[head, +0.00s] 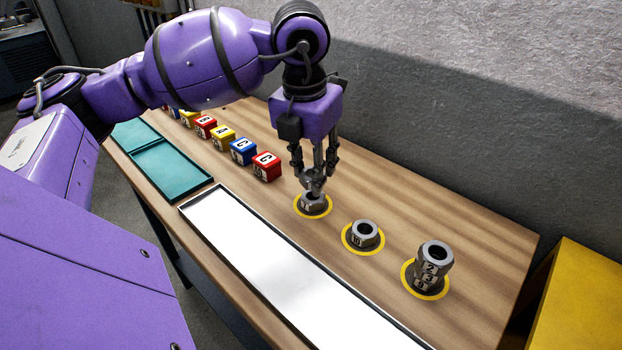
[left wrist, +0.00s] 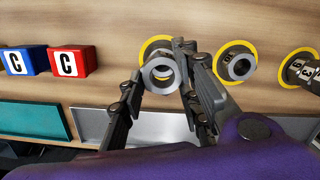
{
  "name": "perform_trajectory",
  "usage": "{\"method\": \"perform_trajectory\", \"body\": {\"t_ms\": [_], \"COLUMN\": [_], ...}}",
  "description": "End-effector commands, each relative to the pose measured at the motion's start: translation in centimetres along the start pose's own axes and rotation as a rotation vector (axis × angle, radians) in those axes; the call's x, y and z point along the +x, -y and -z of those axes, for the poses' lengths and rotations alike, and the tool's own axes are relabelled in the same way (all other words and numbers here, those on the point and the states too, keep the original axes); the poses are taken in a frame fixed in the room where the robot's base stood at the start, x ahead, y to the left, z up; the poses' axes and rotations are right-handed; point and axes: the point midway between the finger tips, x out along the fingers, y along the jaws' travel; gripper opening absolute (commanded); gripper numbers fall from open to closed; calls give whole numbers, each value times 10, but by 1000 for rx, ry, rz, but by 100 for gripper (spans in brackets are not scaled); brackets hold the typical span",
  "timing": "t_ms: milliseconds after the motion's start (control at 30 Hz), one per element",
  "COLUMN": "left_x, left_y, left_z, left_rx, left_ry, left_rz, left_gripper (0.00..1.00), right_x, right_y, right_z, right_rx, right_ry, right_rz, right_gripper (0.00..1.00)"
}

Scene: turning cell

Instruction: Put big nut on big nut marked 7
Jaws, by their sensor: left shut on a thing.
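My left gripper (head: 314,184) points down over the left yellow ring and is shut on a big grey nut (left wrist: 160,73), seen between its fingers in the left wrist view. In the head view the fingers mostly hide the held nut. A grey big nut (head: 313,204) stands in the left yellow ring, directly below the fingertips; its mark is too small to read surely. I cannot tell whether the held nut touches it. My right gripper is not in view.
A nut marked 10 (head: 363,235) stands in the middle yellow ring. A stack of nuts (head: 432,270) marked 2, 3 and 9 stands in the right ring. Lettered blocks (head: 266,166), a teal tray (head: 172,170) and a white tray (head: 285,262) lie on the left and front.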

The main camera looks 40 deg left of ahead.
Motion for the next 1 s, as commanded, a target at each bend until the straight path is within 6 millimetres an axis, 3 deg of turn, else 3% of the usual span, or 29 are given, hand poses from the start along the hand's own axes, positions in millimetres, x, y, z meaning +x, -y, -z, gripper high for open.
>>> {"method": "perform_trajectory", "body": {"t_ms": [200,567,600,700,1000], "left_x": [30,35,35,34,34], "left_y": [0,0,0,0,0], "left_z": [4,4,4,4,4], "left_rx": [1,1,1,1,0], "left_ry": [-2,0,-1,-1,-1], "left_rz": [0,0,0,0,0], "left_gripper": [0,0,33,46,50], "right_x": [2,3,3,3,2], "right_y": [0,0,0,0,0], "right_z": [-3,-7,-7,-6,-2], "right_rx": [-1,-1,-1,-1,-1], "right_ry": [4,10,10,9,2], "right_rz": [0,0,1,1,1], "right_gripper": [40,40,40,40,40]}}
